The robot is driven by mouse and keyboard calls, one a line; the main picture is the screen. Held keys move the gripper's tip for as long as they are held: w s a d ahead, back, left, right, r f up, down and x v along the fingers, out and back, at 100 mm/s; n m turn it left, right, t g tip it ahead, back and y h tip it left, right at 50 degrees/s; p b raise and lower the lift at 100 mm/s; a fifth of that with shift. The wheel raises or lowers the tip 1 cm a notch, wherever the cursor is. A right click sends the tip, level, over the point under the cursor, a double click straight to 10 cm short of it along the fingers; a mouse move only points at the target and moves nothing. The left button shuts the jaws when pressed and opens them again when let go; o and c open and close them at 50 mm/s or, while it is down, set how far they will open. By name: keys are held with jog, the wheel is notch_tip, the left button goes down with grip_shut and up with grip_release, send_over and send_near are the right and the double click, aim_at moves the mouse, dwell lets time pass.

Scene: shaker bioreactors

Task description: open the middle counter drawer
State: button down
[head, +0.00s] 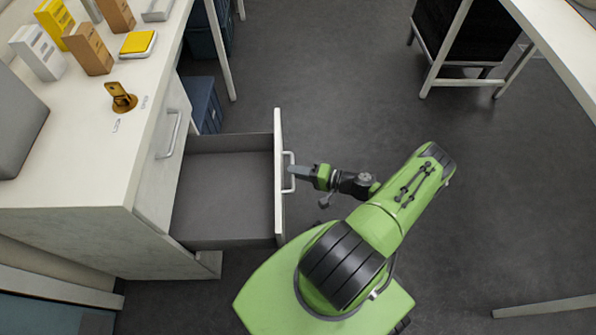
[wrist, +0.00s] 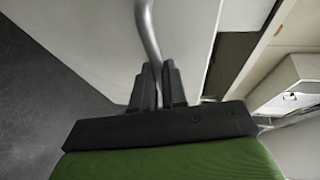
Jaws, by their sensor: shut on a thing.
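A counter drawer (head: 225,190) stands pulled far out from the white counter in the head view. Its inside is grey and looks empty. Its white front (head: 278,185) carries a curved metal handle (head: 291,172). My gripper (head: 296,172) is at this handle from the right. In the wrist view the handle bar (wrist: 149,35) runs between the two dark fingers of my gripper (wrist: 159,85), which are shut on it. A closed front with another handle (head: 170,133) sits above the open drawer on the counter's side.
The countertop (head: 75,165) holds several boxes (head: 85,48), a yellow-topped device (head: 138,43) and a gold-brown object (head: 121,97). Blue bins (head: 205,104) stand beyond the drawer. A table (head: 560,45) is at upper right. The floor (head: 330,90) between is clear.

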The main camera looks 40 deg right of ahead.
jog(key=c, duration=1.2)
grip_release()
jog(key=shift+o, duration=0.2)
jog(key=p+v, duration=0.1)
jog(key=v, duration=1.4)
jog(key=shift+s+d, duration=0.2)
jog(key=shift+s, duration=0.1)
jog(key=shift+w+r, duration=0.1)
jog(key=shift+r, duration=0.05)
